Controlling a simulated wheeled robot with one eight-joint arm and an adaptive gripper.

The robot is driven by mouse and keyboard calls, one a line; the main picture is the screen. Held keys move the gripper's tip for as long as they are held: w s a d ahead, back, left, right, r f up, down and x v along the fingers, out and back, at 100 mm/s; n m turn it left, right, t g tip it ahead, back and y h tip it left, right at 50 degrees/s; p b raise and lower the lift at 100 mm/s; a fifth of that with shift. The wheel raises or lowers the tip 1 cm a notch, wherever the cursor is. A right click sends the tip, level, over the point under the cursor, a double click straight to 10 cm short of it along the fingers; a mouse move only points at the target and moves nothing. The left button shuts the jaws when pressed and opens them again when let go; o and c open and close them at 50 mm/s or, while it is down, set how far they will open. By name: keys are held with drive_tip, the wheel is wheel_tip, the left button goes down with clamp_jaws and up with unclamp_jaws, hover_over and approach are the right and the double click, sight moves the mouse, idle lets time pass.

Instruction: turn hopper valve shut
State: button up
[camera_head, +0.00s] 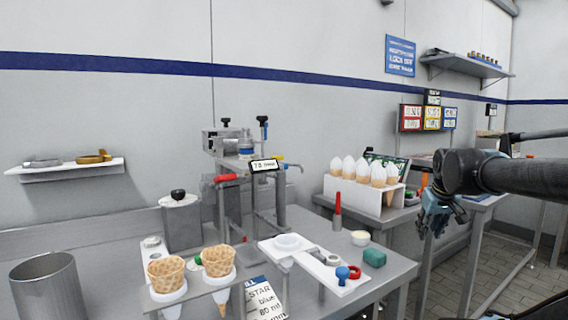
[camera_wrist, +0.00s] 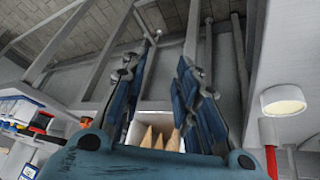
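The dosing machine (camera_head: 245,165) stands at the back middle of the steel table in the head view. It carries a red lever (camera_head: 226,178), a yellow handle (camera_head: 277,158) and dark T-shaped knobs (camera_head: 263,121); I cannot tell for certain which is the hopper valve or how far it is turned. My gripper (camera_head: 434,218) hangs at the right, beyond the table's right edge and well apart from the machine. In the wrist view my gripper's (camera_wrist: 170,60) blue fingers are spread with nothing between them. The machine is not clearly seen in the wrist view.
A white rack (camera_head: 352,192) of wrapped cones stands at the right back. Two waffle cones (camera_head: 166,274) sit in a front holder. A white plate fixture (camera_head: 310,262), green block (camera_head: 374,257), red-topped stick (camera_head: 337,211) and metal pot (camera_head: 48,290) are on the table.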

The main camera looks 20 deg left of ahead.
drive_tip(key=w+a+r+n+g+y, duration=0.1)
drive_tip(key=w+a+r+n, duration=0.6)
drive_tip(key=a+r, duration=0.5)
drive_tip(key=a+r+n+g, duration=0.2)
drive_tip(key=a+r+n, duration=0.4)
drive_tip(key=a+r, duration=0.45)
drive_tip(key=a+r+n+g, duration=0.1)
drive_tip(key=a+r+n, duration=0.6)
drive_tip(key=a, duration=0.7)
drive_tip(key=s+a+r+n+g+h, duration=0.1)
drive_tip(key=s+a+r+n, duration=0.2)
drive_tip(key=a, duration=0.2)
drive_tip(key=s+a+r+n+g+h, duration=0.1)
drive_tip(key=s+a+r+n, duration=0.1)
drive_tip(key=s+a, duration=0.3)
drive_tip(key=f, duration=0.5)
drive_tip(key=w+f, duration=0.1)
drive_tip(key=f, duration=1)
drive_tip(key=shift+w+a+f, duration=0.15)
drive_tip(key=shift+a+f, duration=0.15)
drive_tip(key=shift+a, duration=0.1)
